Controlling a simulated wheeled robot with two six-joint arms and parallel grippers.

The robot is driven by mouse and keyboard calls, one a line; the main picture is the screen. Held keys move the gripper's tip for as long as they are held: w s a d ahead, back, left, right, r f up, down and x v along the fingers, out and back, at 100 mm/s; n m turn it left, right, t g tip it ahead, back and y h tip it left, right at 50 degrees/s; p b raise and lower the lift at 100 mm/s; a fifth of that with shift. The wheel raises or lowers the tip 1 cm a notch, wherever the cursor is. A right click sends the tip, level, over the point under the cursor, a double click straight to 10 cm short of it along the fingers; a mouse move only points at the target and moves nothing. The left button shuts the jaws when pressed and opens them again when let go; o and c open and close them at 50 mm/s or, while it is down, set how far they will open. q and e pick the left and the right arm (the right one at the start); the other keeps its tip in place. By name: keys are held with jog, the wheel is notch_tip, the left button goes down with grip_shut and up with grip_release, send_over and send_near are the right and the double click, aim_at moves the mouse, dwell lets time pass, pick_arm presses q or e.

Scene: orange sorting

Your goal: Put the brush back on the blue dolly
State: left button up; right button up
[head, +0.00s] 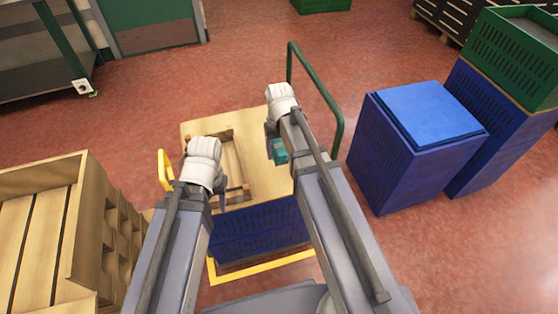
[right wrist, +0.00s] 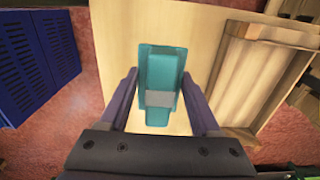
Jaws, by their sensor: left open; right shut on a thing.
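The teal brush (head: 279,152), with a grey band across it, is between the fingers of my right gripper (head: 273,143). In the right wrist view the brush (right wrist: 161,65) sits between both fingers, above a pale wooden surface. My left gripper (head: 217,190) is near the left side of the pale board, partly hidden by its wrist; its fingers are hard to make out and I see nothing in them. A blue slatted block with a flat blue top (head: 428,112) stands on the floor to the right. I cannot tell for sure which blue thing is the dolly.
A pale board (head: 262,185) bearing a wooden frame (head: 233,160) lies below my grippers, beside a green rail (head: 338,105). A blue crate (head: 262,232) is in front. Wooden crates (head: 75,215) stand left. A green crate (head: 510,55) tops the blue stack at far right. Red floor is clear behind.

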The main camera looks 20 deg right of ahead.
aim_at(279, 172)
jog(key=shift+w+d, duration=0.15)
jog(key=shift+w, duration=0.25)
pick_arm(q)
jog(key=f+b, duration=1)
jog(key=shift+w+d, duration=0.15)
jog(key=shift+w, duration=0.25)
pick_arm(e)
notch_tip(279, 172, down, 10)
jog(key=shift+r, duration=0.1)
jog(key=shift+f, duration=0.2)
jog(key=o, duration=1.2)
pick_arm(q)
jog(key=shift+f, duration=0.1)
pick_arm(e)
jog(key=shift+r, duration=0.15)
